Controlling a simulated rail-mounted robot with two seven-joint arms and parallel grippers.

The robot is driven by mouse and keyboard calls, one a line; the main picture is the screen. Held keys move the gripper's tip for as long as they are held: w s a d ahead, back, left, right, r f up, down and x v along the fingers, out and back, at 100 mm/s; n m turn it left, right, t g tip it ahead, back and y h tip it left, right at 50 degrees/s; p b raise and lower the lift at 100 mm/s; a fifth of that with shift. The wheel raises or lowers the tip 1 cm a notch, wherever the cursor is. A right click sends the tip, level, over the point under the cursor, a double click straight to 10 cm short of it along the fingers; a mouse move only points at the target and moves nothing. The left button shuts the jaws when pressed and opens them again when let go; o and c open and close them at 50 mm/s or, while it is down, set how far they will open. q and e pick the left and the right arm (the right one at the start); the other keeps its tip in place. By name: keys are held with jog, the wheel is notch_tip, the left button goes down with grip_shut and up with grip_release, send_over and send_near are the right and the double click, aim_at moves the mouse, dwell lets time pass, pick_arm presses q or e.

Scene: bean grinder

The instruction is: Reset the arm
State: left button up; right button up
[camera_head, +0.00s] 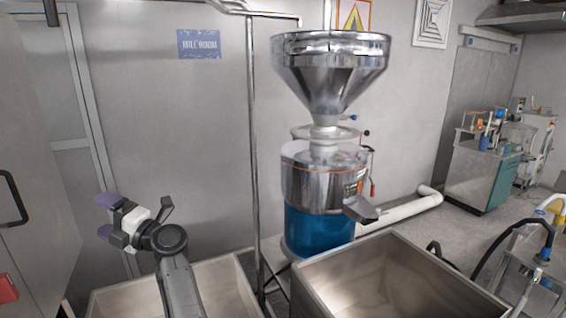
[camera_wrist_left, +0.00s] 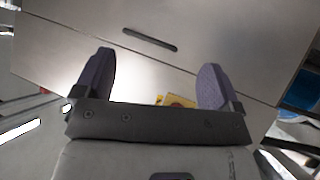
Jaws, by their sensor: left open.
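My left gripper (camera_head: 111,218) is raised at the lower left of the head view, above an open metal bin. Its purple fingertips point left, towards a grey cabinet door. In the left wrist view the two fingers of my left gripper (camera_wrist_left: 155,85) stand wide apart with nothing between them. A flat pale panel with a dark slot handle (camera_wrist_left: 150,39) lies beyond the fingers. My right gripper is in neither view.
A bean grinder (camera_head: 325,180) with a steel hopper and blue base stands at centre. Open metal bins (camera_head: 230,275) (camera_head: 395,290) stand in front of it. A vertical pipe (camera_head: 254,130) rises left of the grinder. A cart (camera_head: 484,170) stands far right.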

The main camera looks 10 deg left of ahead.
pick_arm(q)
jog(key=w+d+r+m+t+h, duration=0.1)
jog(key=d+r+m+t+h, duration=0.4)
jog(key=r+m+t+h, duration=0.45)
jog(key=w+d+r+m+t+h, duration=0.2)
jog(key=d+r+m+t+h, duration=0.3)
jog(key=m+t, duration=0.75)
jog(key=s+d+f+m+g+h, duration=0.2)
jog(key=s+d+f+m+g, duration=0.25)
jog(key=s+f, duration=0.6)
jog(key=s+d+f+m+g+h, duration=0.3)
jog(key=s+d+f+m+g, duration=0.15)
jog(key=f, duration=1.05)
jog(key=s+d+f+m+g+h, duration=0.25)
jog(key=s+d+f+m, duration=0.2)
jog(key=s+f, duration=0.6)
jog(key=s+f+m+g, duration=0.2)
jog(key=s+f+g, duration=0.7)
jog(key=s+f, duration=1.25)
notch_tip(320, 180, up, 26)
jog(key=w+p, duration=0.2)
jog(key=p, duration=2.5)
jog(key=shift+d, duration=0.25)
